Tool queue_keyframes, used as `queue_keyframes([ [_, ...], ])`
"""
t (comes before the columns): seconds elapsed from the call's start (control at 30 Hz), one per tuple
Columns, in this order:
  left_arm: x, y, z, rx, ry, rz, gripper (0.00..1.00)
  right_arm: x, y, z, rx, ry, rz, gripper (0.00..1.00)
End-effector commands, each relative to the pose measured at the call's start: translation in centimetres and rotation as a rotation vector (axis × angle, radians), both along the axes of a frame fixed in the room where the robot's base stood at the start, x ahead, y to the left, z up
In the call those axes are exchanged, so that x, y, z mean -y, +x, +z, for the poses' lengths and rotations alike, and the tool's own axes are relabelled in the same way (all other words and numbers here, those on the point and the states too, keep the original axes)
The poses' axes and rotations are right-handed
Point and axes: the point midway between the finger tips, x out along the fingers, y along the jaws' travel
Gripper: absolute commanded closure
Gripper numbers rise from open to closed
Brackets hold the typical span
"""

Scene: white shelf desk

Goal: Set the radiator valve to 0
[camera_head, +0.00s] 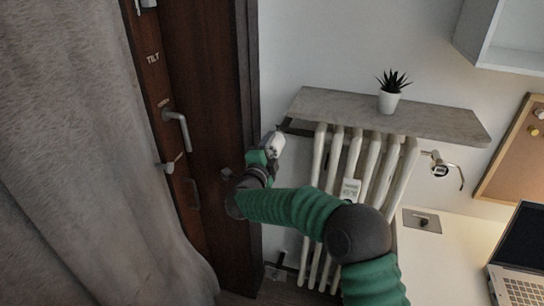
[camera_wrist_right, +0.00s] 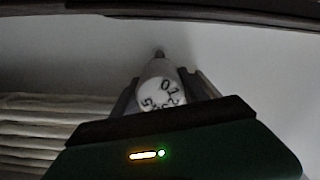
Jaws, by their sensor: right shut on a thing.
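The radiator valve (camera_head: 274,143) is a white knob at the upper left of the radiator (camera_head: 343,165), beside the dark door frame. My right gripper (camera_head: 266,158) is at the valve. In the right wrist view the knob (camera_wrist_right: 160,88) sits between the two fingers of my right gripper (camera_wrist_right: 165,92), which are shut on it. Its end face shows dark digits, with 0 and 1 near the top right and 5 at the lower left. The lower edge of the face is hidden by the gripper body, and I cannot tell the set number. My left gripper is not in view.
A stone shelf (camera_head: 430,118) with a potted plant (camera_head: 390,102) overhangs the radiator. A dark wooden door (camera_head: 205,70) with a handle (camera_head: 178,130) and a grey curtain (camera_head: 80,160) stand to the left. A desk (camera_head: 450,250) with a laptop (camera_head: 520,265) is at the right.

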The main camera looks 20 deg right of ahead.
Motion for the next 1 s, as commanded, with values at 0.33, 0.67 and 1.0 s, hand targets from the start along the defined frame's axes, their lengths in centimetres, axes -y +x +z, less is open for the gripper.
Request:
queue_keyframes([
  [0.33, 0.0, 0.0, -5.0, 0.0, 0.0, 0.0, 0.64, 0.0, 0.0, -1.0, 0.179, 0.272, -0.001, 0.89],
  [0.67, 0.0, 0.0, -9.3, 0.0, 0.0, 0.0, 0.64, 0.0, 0.0, -1.2, 0.354, 0.534, -0.002, 0.89],
  [1.0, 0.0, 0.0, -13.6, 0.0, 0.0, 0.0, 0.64, 0.0, 0.0, -1.4, 0.525, 0.793, -0.003, 0.89],
])
